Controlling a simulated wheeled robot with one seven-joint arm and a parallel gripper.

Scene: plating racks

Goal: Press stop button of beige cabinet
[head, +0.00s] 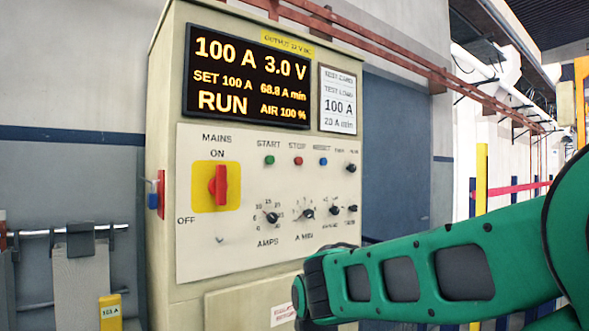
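The beige cabinet (162,240) stands upright in the middle of the head view, its front panel facing me. Its red stop button (298,160), under the label STOP, sits between a green start button (269,160) and a blue reset button (323,161). The display (247,76) reads 100 A, 3.0 V, RUN. The red mains handle (218,186) stands vertical on a yellow plate. My green arm comes in from the lower right, in front of the cabinet's lower right side, below the buttons. My gripper's fingers are not visible.
Several black knobs (308,212) sit below the buttons. A test load card (338,100) is beside the display. A metal rail (60,231) with hanging plates is at the lower left. A yellow post (481,180) stands at the right. The space before the buttons is clear.

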